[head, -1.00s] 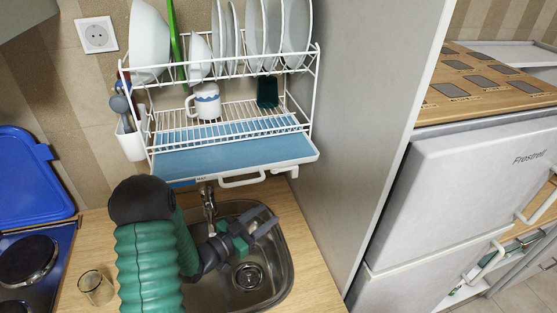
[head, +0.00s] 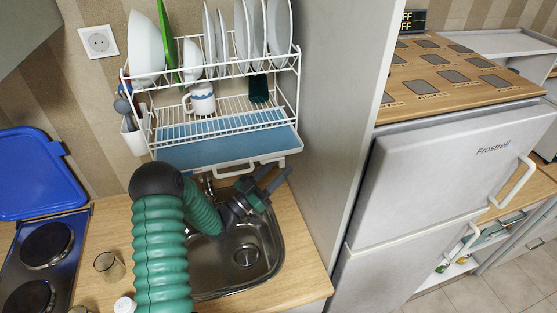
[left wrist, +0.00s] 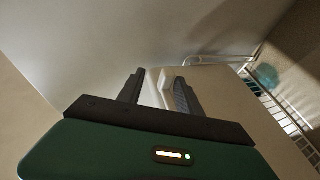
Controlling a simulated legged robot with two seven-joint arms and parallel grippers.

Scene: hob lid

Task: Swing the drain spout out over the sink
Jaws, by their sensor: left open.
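The drain spout is a small white piece under the right end of the blue drip tray (head: 225,152); in the head view it is hard to make out behind my fingers. My left gripper (head: 276,174) is open just below the tray's front right corner, over the back right of the sink (head: 215,272). In the left wrist view a pale piece, probably the spout (left wrist: 164,84), shows between the open fingers (left wrist: 160,88). I cannot tell whether they touch it. My right gripper is not in view.
The white dish rack (head: 215,68) holds plates and a mug (head: 202,98) above the tray. The tray's white handle (head: 240,170) is close to my fingers. A grey cabinet panel (head: 335,110) stands to the right. A glass (head: 108,266) stands on the worktop at left.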

